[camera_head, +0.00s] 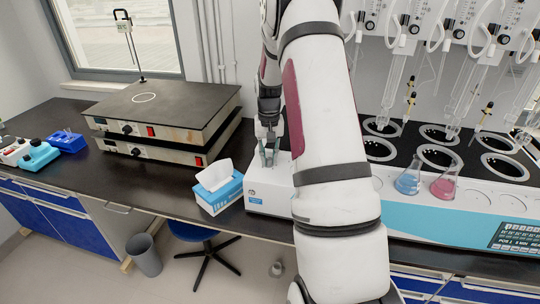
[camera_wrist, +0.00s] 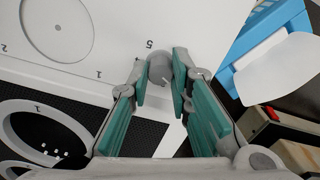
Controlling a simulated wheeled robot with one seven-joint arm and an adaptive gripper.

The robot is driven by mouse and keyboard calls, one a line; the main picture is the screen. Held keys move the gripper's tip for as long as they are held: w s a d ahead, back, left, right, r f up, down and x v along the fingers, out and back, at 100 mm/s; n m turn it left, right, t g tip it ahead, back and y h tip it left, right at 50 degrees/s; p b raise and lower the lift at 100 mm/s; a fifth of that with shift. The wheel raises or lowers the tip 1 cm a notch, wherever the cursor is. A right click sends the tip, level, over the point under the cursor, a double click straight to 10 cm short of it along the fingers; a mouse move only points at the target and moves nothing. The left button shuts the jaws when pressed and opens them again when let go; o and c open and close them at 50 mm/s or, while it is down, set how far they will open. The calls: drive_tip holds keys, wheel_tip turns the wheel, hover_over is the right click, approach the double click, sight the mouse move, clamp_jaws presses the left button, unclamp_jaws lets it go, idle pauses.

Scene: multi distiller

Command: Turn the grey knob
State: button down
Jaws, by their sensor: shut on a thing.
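The grey knob (camera_wrist: 159,67) is a small round knob on a white panel in the wrist view, with the numerals 5 and 1 printed near it. My gripper (camera_wrist: 161,80) has its green-padded fingers closed on the knob from both sides. In the head view my gripper (camera_head: 268,148) is pointed down over the white distiller (camera_head: 262,198), at its left end. The knob itself is hidden there by my fingers and arm.
A blue tissue box (camera_head: 218,193) stands just left of the distiller, and it also shows in the wrist view (camera_wrist: 262,45). Two stacked hotplates (camera_head: 165,110) are further left. Blue and pink flasks (camera_head: 408,182) stand right of my arm, before glassware and black-rimmed wells.

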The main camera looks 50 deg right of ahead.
sight(269, 159)
drive_tip(key=n+p, duration=0.2)
drive_tip(key=n, duration=0.5)
drive_tip(key=shift+r, duration=0.1)
drive_tip(key=n+p, duration=0.1)
drive_tip(key=n, duration=0.2)
drive_tip(key=shift+n, duration=0.4)
drive_tip(key=shift+w+n+p, duration=0.1)
drive_tip(key=shift+n+p, duration=0.25)
drive_tip(key=shift+n, duration=1.25)
drive_tip(key=c, duration=1.7)
unclamp_jaws()
wheel_tip(269, 159, up, 12)
drive_tip(key=shift+f, duration=0.1)
